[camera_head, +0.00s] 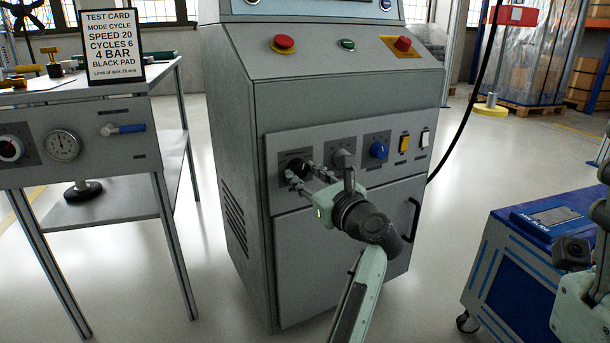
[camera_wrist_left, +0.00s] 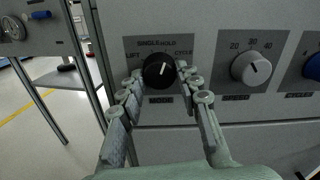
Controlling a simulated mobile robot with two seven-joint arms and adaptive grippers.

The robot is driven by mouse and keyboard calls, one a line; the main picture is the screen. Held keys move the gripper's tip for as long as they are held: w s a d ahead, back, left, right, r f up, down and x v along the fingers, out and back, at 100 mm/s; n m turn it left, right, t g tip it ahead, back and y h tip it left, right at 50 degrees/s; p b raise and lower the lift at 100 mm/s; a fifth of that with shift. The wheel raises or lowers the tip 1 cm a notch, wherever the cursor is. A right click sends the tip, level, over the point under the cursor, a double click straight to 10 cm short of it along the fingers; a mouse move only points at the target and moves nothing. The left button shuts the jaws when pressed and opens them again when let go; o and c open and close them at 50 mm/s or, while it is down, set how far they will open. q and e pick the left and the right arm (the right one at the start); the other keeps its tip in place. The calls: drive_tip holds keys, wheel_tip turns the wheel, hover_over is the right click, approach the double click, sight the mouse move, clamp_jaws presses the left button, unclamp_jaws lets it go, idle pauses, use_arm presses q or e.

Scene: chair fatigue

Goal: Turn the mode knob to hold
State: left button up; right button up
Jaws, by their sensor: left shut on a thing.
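The mode knob (camera_wrist_left: 159,71) is a round black knob with a white pointer line, above the word MODE. It also shows in the head view (camera_head: 298,168) on the cabinet's front panel. The pointer leans slightly right of straight up, toward the HOLD side. My left gripper (camera_wrist_left: 159,82) has its fingers on either side of the knob, shut on it; in the head view the gripper (camera_head: 310,178) reaches the panel from the front. My right arm shows at the right edge, its fingers out of view.
Right of the mode knob are a grey speed knob (camera_wrist_left: 250,68), a blue cycles knob (camera_head: 378,150) and two rocker switches. A test card (camera_head: 113,47) reading MODE CYCLE stands on the left table (camera_head: 150,85). A blue cart (camera_head: 530,265) stands at right.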

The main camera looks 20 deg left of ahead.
use_arm(q)
drive_tip(key=o, duration=1.1)
drive_tip(key=shift+o, duration=0.2)
drive_tip(key=shift+r, duration=0.1)
wheel_tip(320, 180, up, 10)
drive_tip(key=shift+f, duration=0.1)
